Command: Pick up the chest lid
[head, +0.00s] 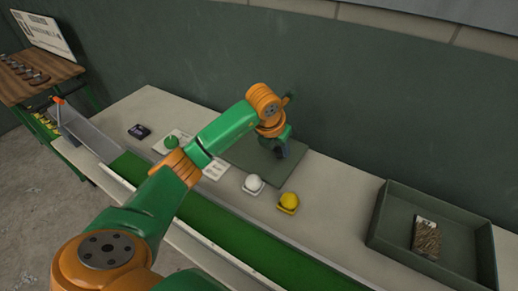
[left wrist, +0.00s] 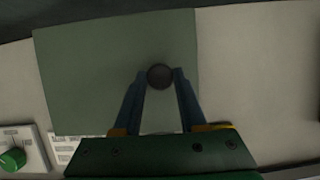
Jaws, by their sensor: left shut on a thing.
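I cannot make out a chest lid for certain in either view. My left gripper (left wrist: 160,78) is shut on a small dark round thing (left wrist: 159,76), which sits between its two blue fingertips. In the head view my left gripper (head: 281,149) is over a flat dark green mat or panel (head: 235,152) on the pale bench. The green panel also shows in the left wrist view (left wrist: 85,70), behind the fingers. Whether the round thing touches the panel I cannot tell. My right gripper is not in view.
A white ball (head: 253,183) and a yellow ball (head: 288,202) sit on small stands in front of the panel. A grey-green tray (head: 378,243) at right holds a brown patterned packet (head: 425,238). A green turf strip (head: 235,222) runs along the front. A dark wall stands behind.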

